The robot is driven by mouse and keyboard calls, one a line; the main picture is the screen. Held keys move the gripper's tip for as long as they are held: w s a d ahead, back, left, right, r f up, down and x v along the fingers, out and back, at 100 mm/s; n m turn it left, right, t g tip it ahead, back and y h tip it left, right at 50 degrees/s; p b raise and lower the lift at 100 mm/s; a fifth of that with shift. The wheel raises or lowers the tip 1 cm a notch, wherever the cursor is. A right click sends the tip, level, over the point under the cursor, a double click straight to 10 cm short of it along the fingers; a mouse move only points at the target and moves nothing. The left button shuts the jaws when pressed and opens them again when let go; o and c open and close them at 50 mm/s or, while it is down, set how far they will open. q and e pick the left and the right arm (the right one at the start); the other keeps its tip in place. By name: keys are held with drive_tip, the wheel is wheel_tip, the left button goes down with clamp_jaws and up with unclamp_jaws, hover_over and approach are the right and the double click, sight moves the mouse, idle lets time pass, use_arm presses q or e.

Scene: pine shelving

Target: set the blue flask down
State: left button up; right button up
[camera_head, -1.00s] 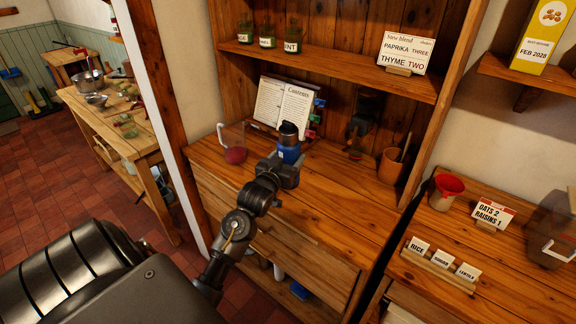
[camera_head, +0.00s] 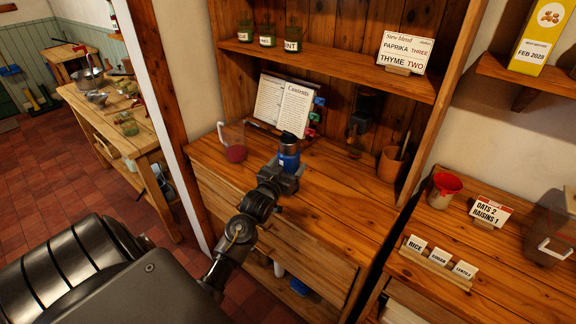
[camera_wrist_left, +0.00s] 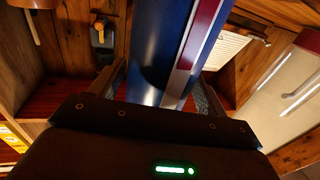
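The blue flask (camera_head: 289,160) with its dark cap stands roughly upright in my left gripper (camera_head: 285,172), over the front of the wooden cabinet top (camera_head: 330,195). In the left wrist view the flask (camera_wrist_left: 160,50) shows as a blue body with a red and white stripe between the two fingers (camera_wrist_left: 160,88). The fingers look closed on its sides. The flask's base is hidden by the gripper, so I cannot tell whether it touches the wood. My right gripper is not in view.
A brown pot (camera_head: 391,165) stands at the right. The cabinet top between flask and pot is clear.

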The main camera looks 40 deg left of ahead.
use_arm(q)
drive_tip(key=shift+o, duration=0.8)
drive_tip(key=shift+r, duration=0.15)
drive_tip(key=b+v, duration=0.2)
drive_tip(key=v, duration=1)
